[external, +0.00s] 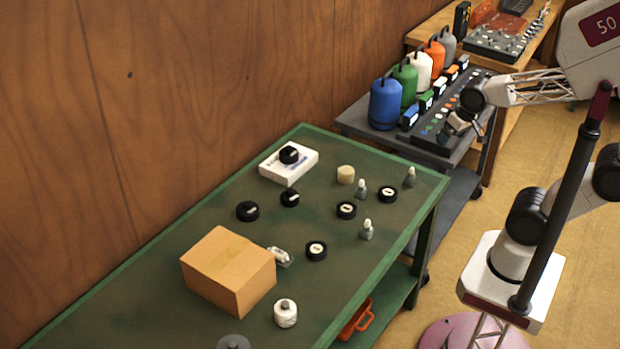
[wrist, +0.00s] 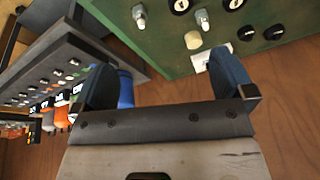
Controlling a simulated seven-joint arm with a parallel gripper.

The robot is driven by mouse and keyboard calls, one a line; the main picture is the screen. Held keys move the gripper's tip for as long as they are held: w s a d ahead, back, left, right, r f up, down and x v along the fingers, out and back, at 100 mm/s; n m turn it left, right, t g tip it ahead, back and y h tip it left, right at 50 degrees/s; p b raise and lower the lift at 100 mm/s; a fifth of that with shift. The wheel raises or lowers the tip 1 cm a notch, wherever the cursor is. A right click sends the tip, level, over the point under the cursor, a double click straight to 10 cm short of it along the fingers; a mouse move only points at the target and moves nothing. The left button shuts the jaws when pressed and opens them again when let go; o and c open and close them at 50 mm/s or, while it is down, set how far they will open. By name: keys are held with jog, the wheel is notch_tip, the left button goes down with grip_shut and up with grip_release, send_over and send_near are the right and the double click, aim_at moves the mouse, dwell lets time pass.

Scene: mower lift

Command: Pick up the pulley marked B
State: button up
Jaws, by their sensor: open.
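Several small black pulleys stand on the green table (external: 130,290). Three with pale tops are toward its right side: one (external: 387,194), another (external: 346,210) and a nearer one (external: 316,250). Darker black round pieces lie farther left (external: 247,211) and mid-table (external: 290,198), and one sits on a white box (external: 289,154). I cannot read a letter on any, so I cannot tell which is B. My gripper (external: 460,124) is off the table, above the grey cart. In the wrist view my gripper (wrist: 165,82) is open and empty, with pulleys (wrist: 181,6) beyond its fingers.
Small grey bottles (external: 367,229) and a cream cylinder (external: 346,174) stand among the pulleys. The grey cart (external: 365,130) carries coloured canisters. A wooden wall borders the table.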

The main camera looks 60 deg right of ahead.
jog(key=w+a+f+m+t+y, duration=0.1)
jog(key=w+a+f+m+t, duration=0.1)
jog(key=w+a+f+m, duration=0.5)
jog(key=m+t+y, duration=0.2)
jog(key=m+t, duration=0.5)
jog(key=m, duration=1.5)
send_near(347, 211)
jog(key=shift+w+d+r, duration=0.3)
jog(key=shift+w+d, duration=0.55)
jog(key=shift+d, duration=0.05)
jog(key=shift+a+f+m, duration=0.25)
jog(key=shift+f+m, duration=0.35)
jog(key=shift+f, duration=0.05)
jog(key=shift+x, duration=1.25)
jog(key=shift+w, duration=0.1)
